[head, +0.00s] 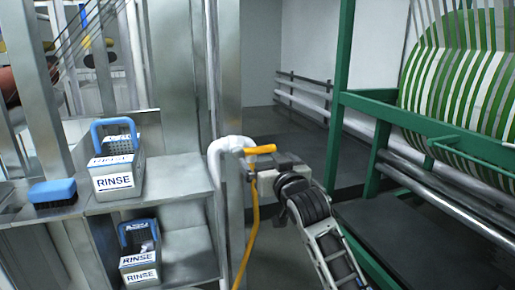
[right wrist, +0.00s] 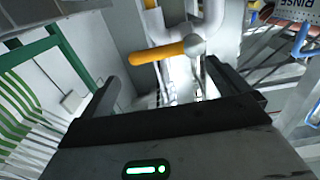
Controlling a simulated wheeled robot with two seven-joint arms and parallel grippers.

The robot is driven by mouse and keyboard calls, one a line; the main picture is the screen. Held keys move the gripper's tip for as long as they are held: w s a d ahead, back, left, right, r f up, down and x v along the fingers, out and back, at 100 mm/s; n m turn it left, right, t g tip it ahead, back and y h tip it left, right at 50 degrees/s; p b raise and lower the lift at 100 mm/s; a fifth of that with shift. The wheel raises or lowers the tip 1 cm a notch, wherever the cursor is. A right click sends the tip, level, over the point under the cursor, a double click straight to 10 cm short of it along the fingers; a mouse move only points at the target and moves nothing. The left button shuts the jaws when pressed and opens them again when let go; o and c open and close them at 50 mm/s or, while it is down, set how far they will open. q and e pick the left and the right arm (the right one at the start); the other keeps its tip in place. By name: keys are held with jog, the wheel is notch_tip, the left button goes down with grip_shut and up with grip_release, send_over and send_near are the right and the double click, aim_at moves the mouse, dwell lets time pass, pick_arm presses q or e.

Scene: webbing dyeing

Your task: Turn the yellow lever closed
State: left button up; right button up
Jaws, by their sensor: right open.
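The yellow lever (head: 260,149) sticks out roughly level to the right from a white pipe (head: 228,146) in the head view. In the right wrist view the yellow lever (right wrist: 157,53) runs across, just beyond the fingers, with a pale round knob at its right end. My right gripper (head: 252,177) is just below the lever in the head view. In the right wrist view my right gripper (right wrist: 160,78) is open, its two dark fingers spread to either side, with nothing between them. I cannot tell whether a finger touches the lever. My left gripper is not in view.
A yellow hose (head: 250,235) hangs below the lever. Metal shelves at left hold two RINSE baskets (head: 118,178) (head: 140,265) and a blue brush (head: 53,191). A green frame (head: 341,100) with a green-and-white striped roll (head: 470,75) stands at right. Some floor between is clear.

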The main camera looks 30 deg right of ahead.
aim_at(259, 151)
jog(key=x, duration=0.8)
jog(key=shift+w+p, duration=0.2)
jog(key=shift+p, duration=0.15)
